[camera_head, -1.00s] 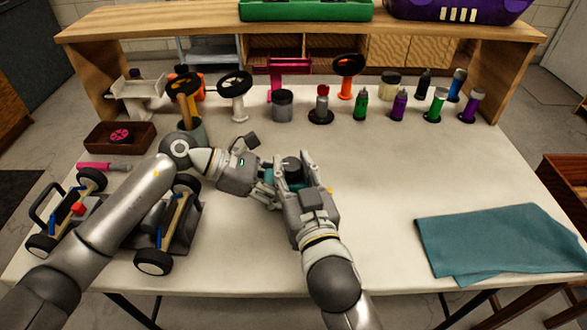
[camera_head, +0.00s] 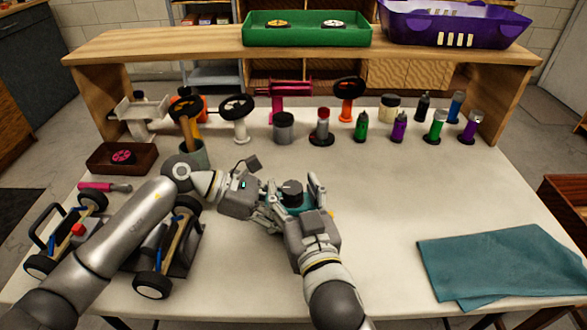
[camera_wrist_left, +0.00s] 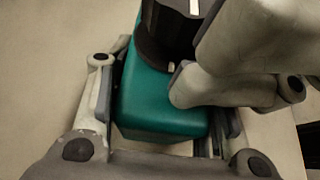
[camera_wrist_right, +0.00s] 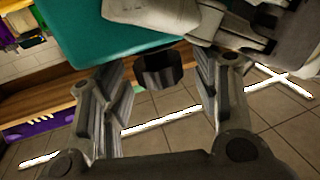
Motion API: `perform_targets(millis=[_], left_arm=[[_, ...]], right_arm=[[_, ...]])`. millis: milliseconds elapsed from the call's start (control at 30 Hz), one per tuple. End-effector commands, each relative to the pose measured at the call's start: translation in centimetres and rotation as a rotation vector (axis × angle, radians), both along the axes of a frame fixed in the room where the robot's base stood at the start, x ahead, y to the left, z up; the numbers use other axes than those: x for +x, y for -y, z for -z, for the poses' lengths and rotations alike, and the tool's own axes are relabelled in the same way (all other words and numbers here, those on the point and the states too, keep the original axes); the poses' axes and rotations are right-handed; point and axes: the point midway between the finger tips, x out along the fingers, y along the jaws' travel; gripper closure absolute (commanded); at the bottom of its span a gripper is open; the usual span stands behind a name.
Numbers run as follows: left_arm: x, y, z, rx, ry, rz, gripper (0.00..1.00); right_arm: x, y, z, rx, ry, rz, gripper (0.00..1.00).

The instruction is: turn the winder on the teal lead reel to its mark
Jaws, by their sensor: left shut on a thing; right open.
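The teal lead reel (camera_head: 293,206) is above the table's middle, held in my left gripper (camera_head: 272,206). In the left wrist view its teal body (camera_wrist_left: 160,105) sits between the left fingers. Its dark round winder (camera_head: 291,188) faces up in the head view. The winder (camera_wrist_left: 168,35) shows pale marks in the left wrist view; whether they line up is unclear. My right gripper (camera_head: 307,200) is open close to the reel. In the right wrist view the winder (camera_wrist_right: 158,68) appears between and just beyond its spread fingers, with a visible gap on each side.
A toy car chassis (camera_head: 160,260) lies at the left under my left arm. A teal cloth (camera_head: 500,265) lies at the right. Several bottles and stands line the back, such as a grey jar (camera_head: 284,128).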

Motion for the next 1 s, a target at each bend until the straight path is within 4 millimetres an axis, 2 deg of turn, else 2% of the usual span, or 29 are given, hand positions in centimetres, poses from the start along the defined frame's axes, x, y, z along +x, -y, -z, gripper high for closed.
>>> perform_targets(millis=[1000], left_arm=[[0.11,-0.08,-0.01,0.000,0.001,-0.003,0.75]], right_arm=[[0.34,0.50,0.12,-0.014,0.002,-0.433,0.42]])
